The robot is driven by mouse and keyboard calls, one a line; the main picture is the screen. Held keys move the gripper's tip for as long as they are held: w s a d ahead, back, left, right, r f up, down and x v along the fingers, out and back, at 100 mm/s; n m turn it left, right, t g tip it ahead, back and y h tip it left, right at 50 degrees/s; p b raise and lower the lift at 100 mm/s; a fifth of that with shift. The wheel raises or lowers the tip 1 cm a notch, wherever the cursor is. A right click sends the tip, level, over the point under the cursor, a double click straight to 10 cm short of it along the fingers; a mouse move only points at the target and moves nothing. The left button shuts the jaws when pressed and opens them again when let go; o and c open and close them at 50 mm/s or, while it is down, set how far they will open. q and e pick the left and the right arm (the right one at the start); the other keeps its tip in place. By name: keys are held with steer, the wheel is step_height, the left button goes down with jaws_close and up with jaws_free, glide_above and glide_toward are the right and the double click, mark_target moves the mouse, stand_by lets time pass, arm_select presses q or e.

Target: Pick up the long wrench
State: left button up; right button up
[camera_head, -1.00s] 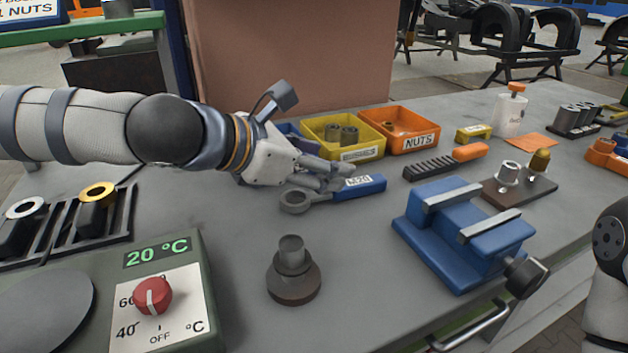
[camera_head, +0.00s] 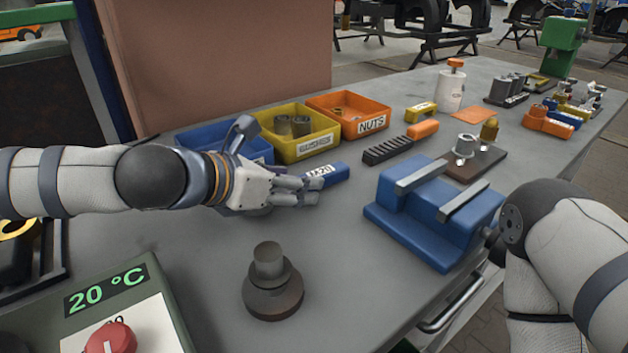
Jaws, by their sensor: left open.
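The wrench (camera_head: 328,174) with the blue handle and a white label lies on the grey bench in the middle of the view. My left gripper (camera_head: 308,191) is open and reaches in from the left, with its fingers over the near end of the handle. The gripper hides most of the wrench's grey ring end. I cannot tell whether the fingers touch the wrench. My right arm shows at the right edge, but its gripper is out of view.
Blue, yellow (camera_head: 300,148) and orange (camera_head: 362,127) bins stand just behind the wrench. A blue vise (camera_head: 420,222) stands to its right. A dark stepped round part (camera_head: 272,290) stands in front. A heater box (camera_head: 135,300) is at the lower left. Bench between them is clear.

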arm_select(q)
steer(key=shift+w+d+f, duration=0.15)
steer(key=shift+w+f, duration=0.05)
steer(key=shift+r, duration=0.15)
jaws_close()
